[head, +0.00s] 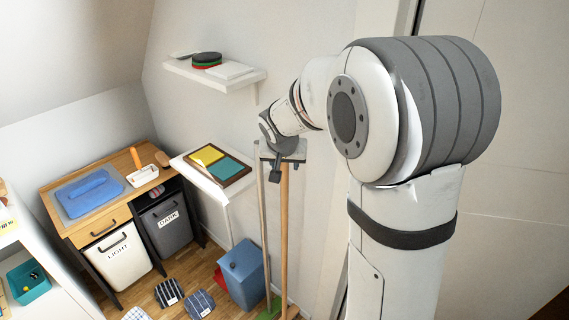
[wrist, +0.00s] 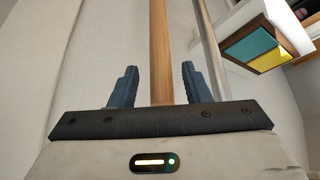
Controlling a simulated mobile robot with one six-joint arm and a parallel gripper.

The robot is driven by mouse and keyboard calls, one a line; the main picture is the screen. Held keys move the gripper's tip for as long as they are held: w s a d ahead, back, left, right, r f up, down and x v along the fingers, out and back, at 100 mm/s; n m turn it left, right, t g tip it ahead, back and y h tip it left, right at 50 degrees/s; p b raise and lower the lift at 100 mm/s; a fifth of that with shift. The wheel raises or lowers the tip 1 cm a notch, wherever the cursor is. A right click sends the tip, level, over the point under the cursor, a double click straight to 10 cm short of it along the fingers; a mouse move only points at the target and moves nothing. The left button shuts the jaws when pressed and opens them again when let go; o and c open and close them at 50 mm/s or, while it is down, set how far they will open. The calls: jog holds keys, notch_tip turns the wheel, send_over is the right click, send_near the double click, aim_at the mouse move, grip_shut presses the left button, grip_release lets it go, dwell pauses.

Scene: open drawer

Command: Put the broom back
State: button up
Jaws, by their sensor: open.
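Two upright poles stand near the wall below my gripper: a wooden handle (head: 284,235) and a grey metal pole (head: 263,215). I cannot tell for certain which is the broom's. A green piece (head: 268,311) shows at the foot of the poles, cut by the picture's lower edge. My gripper (head: 276,172) is at the top of the poles. In the wrist view, my gripper (wrist: 159,70) is open, and the wooden handle (wrist: 160,45) runs between its two fingers with a gap on each side. The metal pole (wrist: 209,45) passes beside the right finger.
A blue bin (head: 242,275) stands left of the poles. A wooden desk (head: 120,163) is at left. Striped bundles (head: 199,303) lie on the floor.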

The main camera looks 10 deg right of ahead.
jog(key=v, duration=1.1)
jog(key=s+d+f+n+g+y, duration=0.1)
jog(key=s+f, duration=0.2)
jog(key=s, duration=0.8)
jog(key=s+f+n+g, duration=0.2)
jog(key=s+f, duration=0.2)
jog(key=s, duration=0.8)
jog(key=shift+d+f+n+y+b, duration=0.3)
jog(key=shift+d+f+y+b, duration=0.05)
jog(key=shift+d+y, duration=0.05)
jog(key=shift+c, duration=0.6)
